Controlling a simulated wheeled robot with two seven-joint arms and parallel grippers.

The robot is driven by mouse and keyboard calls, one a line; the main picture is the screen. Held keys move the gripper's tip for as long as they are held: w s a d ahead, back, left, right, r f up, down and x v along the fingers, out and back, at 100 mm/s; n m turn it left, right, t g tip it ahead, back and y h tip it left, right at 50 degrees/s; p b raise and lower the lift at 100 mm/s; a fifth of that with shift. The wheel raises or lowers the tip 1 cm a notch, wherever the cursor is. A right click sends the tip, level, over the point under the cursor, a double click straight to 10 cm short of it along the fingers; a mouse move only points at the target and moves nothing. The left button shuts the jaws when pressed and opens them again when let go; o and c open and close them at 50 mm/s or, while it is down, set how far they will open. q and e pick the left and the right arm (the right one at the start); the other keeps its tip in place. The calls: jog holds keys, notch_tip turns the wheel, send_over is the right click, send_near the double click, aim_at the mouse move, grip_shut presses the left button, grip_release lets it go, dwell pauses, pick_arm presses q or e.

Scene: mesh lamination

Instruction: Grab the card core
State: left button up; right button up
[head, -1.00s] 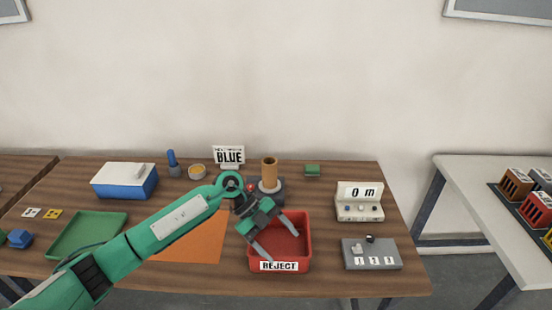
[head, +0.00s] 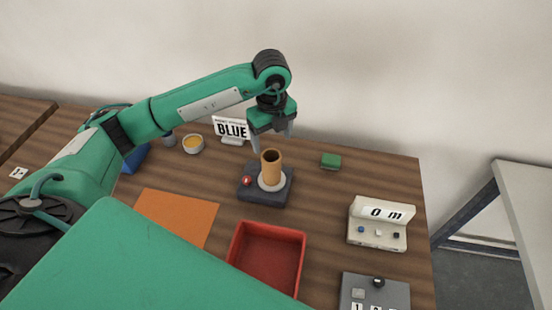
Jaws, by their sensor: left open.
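The card core (head: 271,168) is a brown cardboard tube. It stands upright on a pale round collar on a dark grey base (head: 262,196) with a red button. My left gripper (head: 273,145) is open and empty, pointing down just above the core's top in the picture. Its fingers appear apart from the core, though the depth between them is hard to judge. My right gripper is not in view.
A red bin (head: 266,258) stands in front of the base, partly hidden by my arm. An orange sheet (head: 177,218) lies left.

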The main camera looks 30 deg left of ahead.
aim_at(272, 155)
pick_arm(q)
notch_tip(272, 155, down, 6)
jog(key=shift+s+r+p, duration=0.1)
jog(key=shift+p, duration=0.65)
jog(key=shift+f, duration=0.45)
jog(key=shift+s+f+p, duration=0.15)
jog(key=shift+f+p, duration=0.15)
jog(key=shift+p, duration=0.25)
notch_tip(272, 155, down, 3)
jog(key=shift+s+f+p, duration=0.15)
jog(key=shift+p, duration=0.75)
jog(key=shift+f, duration=0.55)
jog(key=c, duration=1.1)
